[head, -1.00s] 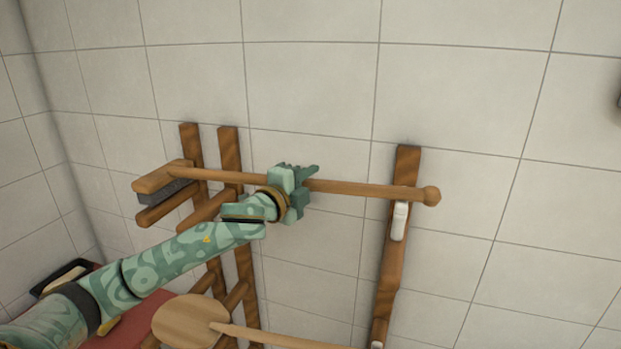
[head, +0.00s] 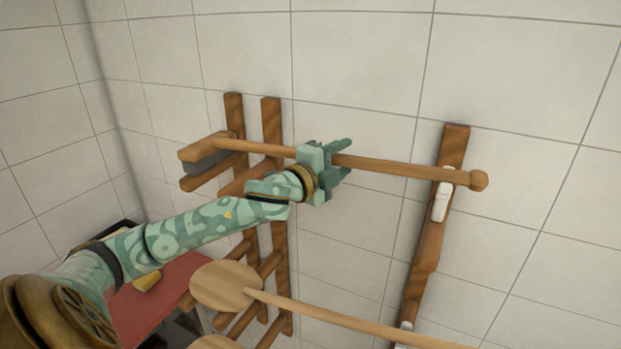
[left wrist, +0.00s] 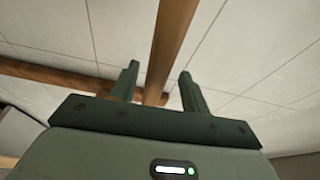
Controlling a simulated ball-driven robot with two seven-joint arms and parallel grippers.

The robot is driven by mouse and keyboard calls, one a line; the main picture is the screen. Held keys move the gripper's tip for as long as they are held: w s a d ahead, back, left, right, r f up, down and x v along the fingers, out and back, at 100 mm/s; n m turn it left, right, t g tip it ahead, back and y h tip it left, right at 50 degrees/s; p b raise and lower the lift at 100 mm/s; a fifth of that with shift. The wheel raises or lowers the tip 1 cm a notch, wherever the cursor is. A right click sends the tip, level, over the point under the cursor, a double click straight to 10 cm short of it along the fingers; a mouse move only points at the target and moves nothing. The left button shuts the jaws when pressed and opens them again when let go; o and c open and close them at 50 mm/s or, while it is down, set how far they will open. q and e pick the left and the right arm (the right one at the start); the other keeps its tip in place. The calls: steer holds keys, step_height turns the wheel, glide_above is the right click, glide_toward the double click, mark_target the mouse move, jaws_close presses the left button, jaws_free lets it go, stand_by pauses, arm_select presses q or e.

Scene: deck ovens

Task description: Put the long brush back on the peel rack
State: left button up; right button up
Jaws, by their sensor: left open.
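The long brush (head: 400,170) lies across the peel rack (head: 436,235). Its head (head: 205,150) is at the left over the rack's upper pegs, bristles down. The knobbed handle end (head: 479,181) is at the right post, above a white hook (head: 441,202). My left gripper (head: 343,160) is open around the middle of the handle, which passes between its fingers. In the left wrist view a wooden bar, apparently the handle (left wrist: 171,45), runs between the spread fingers (left wrist: 158,85). Contact between fingers and handle cannot be told. My right gripper is not in view.
A round wooden peel (head: 226,286) lies on lower pegs, its handle running right. Part of another wooden round thing (head: 215,343) shows below. A red surface (head: 150,310) is at the lower left. The tiled wall (head: 365,70) stands behind the rack; space above the brush is clear.

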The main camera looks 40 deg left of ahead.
arm_select(q)
steer(key=s, duration=1.3)
steer(key=shift+a, duration=0.25)
steer(key=shift+f, duration=0.1)
